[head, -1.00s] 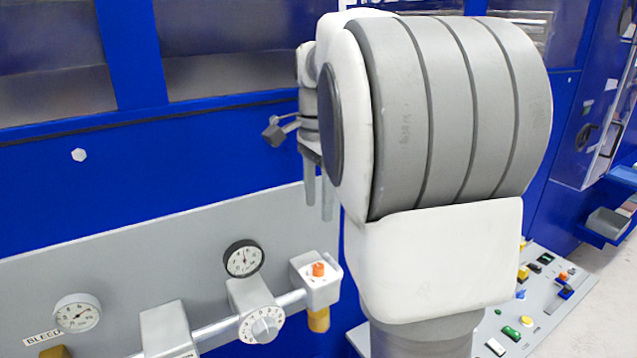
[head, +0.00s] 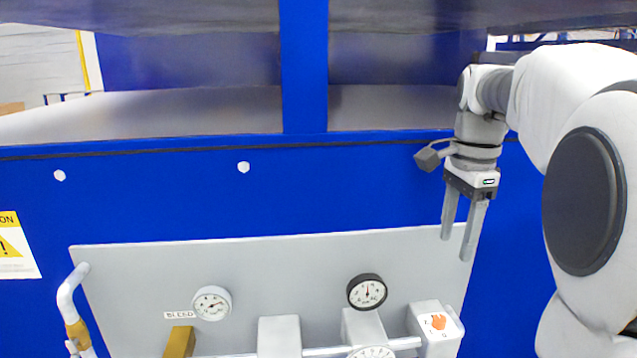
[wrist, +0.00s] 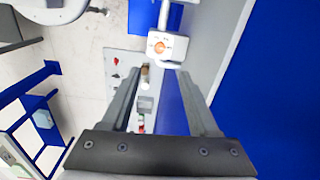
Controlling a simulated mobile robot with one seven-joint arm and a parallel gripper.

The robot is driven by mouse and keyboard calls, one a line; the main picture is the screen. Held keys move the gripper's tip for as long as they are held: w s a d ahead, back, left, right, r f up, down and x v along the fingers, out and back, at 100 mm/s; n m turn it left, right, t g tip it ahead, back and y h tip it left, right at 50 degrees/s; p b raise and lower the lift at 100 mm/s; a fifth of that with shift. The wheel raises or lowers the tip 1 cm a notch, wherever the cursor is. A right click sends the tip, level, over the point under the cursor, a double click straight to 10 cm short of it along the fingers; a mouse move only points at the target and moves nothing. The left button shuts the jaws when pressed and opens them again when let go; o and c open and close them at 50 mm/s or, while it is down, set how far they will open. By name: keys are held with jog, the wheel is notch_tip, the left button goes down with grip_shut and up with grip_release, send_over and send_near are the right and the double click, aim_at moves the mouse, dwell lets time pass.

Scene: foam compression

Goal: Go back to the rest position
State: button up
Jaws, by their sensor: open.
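My gripper (head: 456,252) hangs at the right in the head view, fingers pointing down and apart, with nothing between them. It is above and a little right of the white block with the orange knob (head: 438,322), near the right edge of the grey panel (head: 270,270). In the wrist view my gripper's two fingers (wrist: 160,72) are spread. The white block (wrist: 166,48) shows beyond the fingertips, with the floor below.
Two gauges (head: 211,303) (head: 367,291) sit on the panel over a pipe. A blue machine frame (head: 305,70) with wide openings stands behind. A bent white pipe (head: 70,300) is at the left. In the wrist view, a blue frame (wrist: 35,120) stands at lower left.

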jog(key=s+a+f+n+t, duration=0.2)
jog(key=s+a+f+n, duration=0.2)
jog(key=s+a+n, duration=0.2)
jog(key=s+a+f+n+t, duration=0.3)
jog(key=s+a+n, duration=0.3)
jog(key=s+n, duration=0.4)
jog(key=shift+s+a+f+n+b, duration=0.35)
jog(key=shift+s+f+n+b, duration=0.1)
jog(key=shift+f, duration=0.4)
